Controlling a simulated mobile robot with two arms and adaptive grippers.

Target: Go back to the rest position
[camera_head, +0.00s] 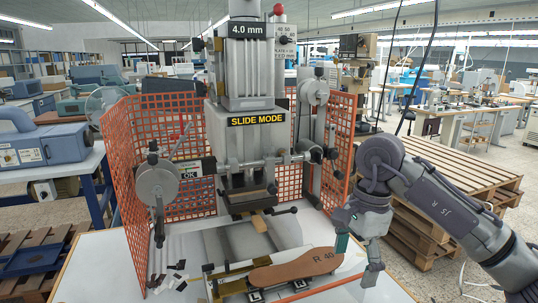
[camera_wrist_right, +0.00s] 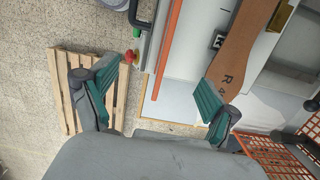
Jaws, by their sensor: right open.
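My right gripper (camera_head: 357,257) is open and empty, to the right of the stamping machine (camera_head: 245,140) and above the right part of its table (camera_head: 110,265). In the right wrist view its two green-padded fingers (camera_wrist_right: 152,100) are wide apart with nothing between them. A brown sole piece (camera_head: 297,268) marked R 40 lies on the fixture at the front of the machine. It also shows in the right wrist view (camera_wrist_right: 243,50), apart from the gripper, though the right finger overlaps its end in the picture. My left gripper is not in view.
An orange mesh guard (camera_head: 120,150) stands around the machine's sides and back. Wooden pallets (camera_head: 425,200) are stacked at the right, behind my right arm. A blue machine (camera_head: 45,145) stands on a table at the left. A red knob (camera_wrist_right: 130,57) shows in the right wrist view.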

